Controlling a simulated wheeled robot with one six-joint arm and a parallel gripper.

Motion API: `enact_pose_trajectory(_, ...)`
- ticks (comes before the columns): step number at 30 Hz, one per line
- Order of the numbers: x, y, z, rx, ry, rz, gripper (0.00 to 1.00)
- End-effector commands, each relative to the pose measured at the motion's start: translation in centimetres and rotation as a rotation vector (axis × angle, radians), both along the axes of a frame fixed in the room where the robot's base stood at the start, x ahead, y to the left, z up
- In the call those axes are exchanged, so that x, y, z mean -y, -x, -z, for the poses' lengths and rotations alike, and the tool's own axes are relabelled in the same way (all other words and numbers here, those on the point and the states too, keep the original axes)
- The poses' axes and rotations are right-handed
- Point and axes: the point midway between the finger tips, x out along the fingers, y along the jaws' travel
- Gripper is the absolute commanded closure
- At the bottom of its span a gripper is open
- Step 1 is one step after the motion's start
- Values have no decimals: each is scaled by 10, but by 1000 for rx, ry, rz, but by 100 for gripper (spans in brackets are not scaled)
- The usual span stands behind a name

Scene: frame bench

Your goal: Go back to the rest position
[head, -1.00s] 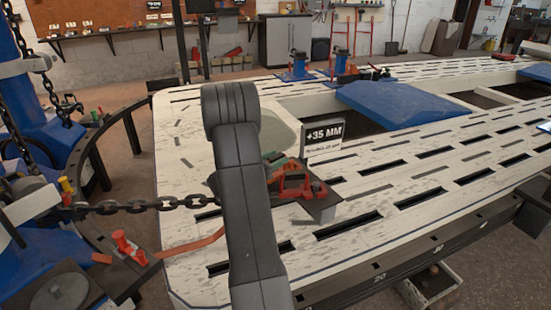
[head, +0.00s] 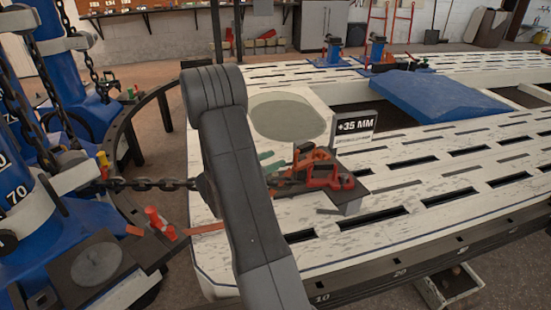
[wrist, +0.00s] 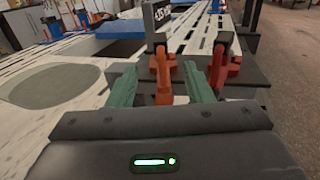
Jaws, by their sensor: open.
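My gripper (wrist: 160,72) is open in the wrist view, its two green fingers standing apart. An orange clamp-like tool (wrist: 163,78) shows between the fingers, and I cannot tell how far beyond them it is. A red one (wrist: 218,72) shows just right of the right finger. Both sit on a small dark plate at the edge of the slotted bench. In the head view the orange and red tools (head: 322,172) show right of my dark arm, which hides part of the bench. Nothing appears held.
The pale slotted bench (head: 420,165) carries a "+35 MM" sign (head: 355,125) behind the tools and a blue panel (head: 440,95). Blue towers with hanging chains stand at the left (head: 35,200). A chain (head: 150,184) stretches toward the bench, passing behind my arm.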

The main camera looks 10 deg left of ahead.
Motion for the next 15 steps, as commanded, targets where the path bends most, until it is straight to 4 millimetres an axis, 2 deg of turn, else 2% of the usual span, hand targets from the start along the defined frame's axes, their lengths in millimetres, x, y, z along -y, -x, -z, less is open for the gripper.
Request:
enact_pose_trajectory(8,6,-5,1,0,0,2,54)
enact_pose_trajectory(15,33,-28,1,1,0,5,54)
